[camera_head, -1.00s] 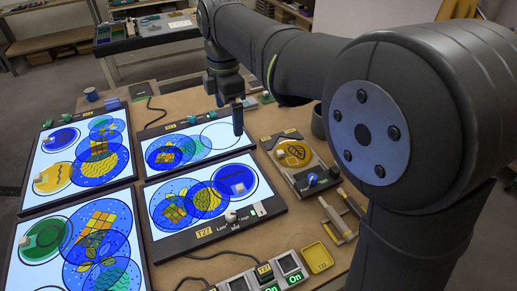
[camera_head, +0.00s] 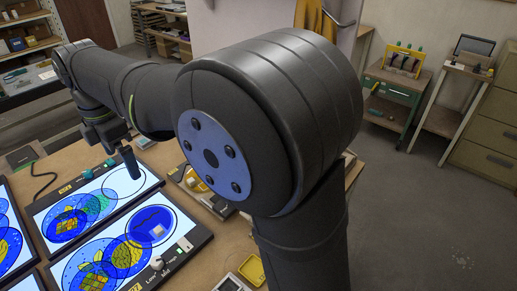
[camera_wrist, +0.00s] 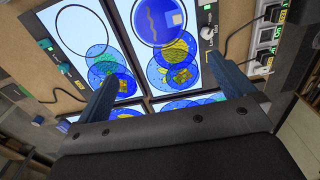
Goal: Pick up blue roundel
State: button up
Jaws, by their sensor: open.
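A blue roundel (camera_head: 153,223) with a pale square knob lies on the near lit panel in the head view. It also shows at the top of the wrist view (camera_wrist: 157,18), with a wavy yellowish line on it. My gripper (camera_head: 131,165) hangs over the far panel, near its empty circle outline. In the wrist view my gripper (camera_wrist: 165,85) has two blue fingers wide apart with nothing between them. The roundel lies beyond the fingers, apart from them.
The far panel has an empty circle (camera_wrist: 82,29) and overlapping patterned discs (camera_head: 68,223). A yellow tray (camera_head: 251,269) and a yellow piece (camera_head: 195,181) lie on the bench to the right. Cables run beside the panels.

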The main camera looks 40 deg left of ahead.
jog(key=m+h, duration=0.4)
jog(key=m, duration=1.4)
send_near(158, 230)
jog(key=f, duration=0.1)
jog(key=d+f, duration=0.1)
jog(key=f, duration=0.1)
jog(key=shift+s+d+f+h, duration=0.15)
jog(key=shift+s+h, duration=0.1)
jog(key=shift+h, duration=0.05)
jog(key=x, duration=0.5)
jog(key=shift+w+f, duration=0.35)
grip_shut()
